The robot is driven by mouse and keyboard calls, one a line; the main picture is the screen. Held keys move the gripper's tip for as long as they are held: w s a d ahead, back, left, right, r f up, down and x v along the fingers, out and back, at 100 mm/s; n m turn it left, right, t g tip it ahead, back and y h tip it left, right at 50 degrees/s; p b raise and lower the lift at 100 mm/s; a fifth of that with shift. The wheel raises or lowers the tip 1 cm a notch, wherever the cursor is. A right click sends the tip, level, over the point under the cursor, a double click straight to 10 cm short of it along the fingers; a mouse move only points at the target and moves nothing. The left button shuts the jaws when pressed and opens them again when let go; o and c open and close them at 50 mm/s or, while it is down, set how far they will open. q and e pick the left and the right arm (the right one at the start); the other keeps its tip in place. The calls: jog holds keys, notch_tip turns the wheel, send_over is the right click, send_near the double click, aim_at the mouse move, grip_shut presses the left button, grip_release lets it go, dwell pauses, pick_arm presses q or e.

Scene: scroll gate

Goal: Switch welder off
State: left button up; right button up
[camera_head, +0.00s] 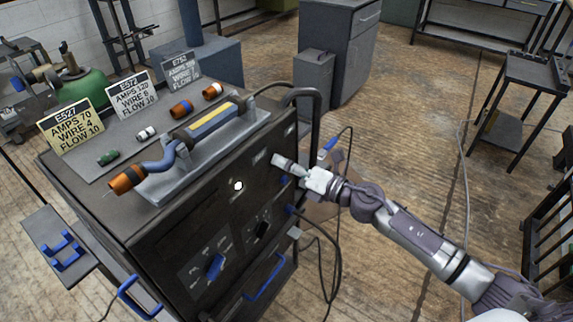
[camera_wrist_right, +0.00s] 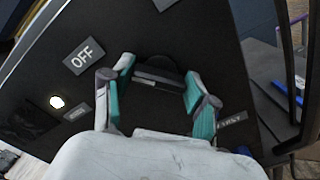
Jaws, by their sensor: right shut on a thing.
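The welder (camera_head: 150,245) is a large dark box at the left of the head view, with its control face turned toward my right arm. My right gripper (camera_head: 290,167) is at the upper right of that face. In the right wrist view, the teal-padded fingers of this gripper (camera_wrist_right: 158,77) are shut on a dark switch handle (camera_wrist_right: 158,80), one finger at each end. An OFF label (camera_wrist_right: 83,56) is up and left of the switch. A lit white lamp (camera_head: 238,185) shows on the face, also in the right wrist view (camera_wrist_right: 57,102). My left gripper is out of view.
Blue-and-black dials (camera_head: 215,267) and a blue handle (camera_head: 265,278) are lower on the face. Cables (camera_head: 338,235) hang at its right side.

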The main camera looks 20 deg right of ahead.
jog(key=shift+f, duration=0.15)
jog(key=o, duration=1.2)
jog(key=shift+c, duration=0.2)
jog(key=v, duration=1.2)
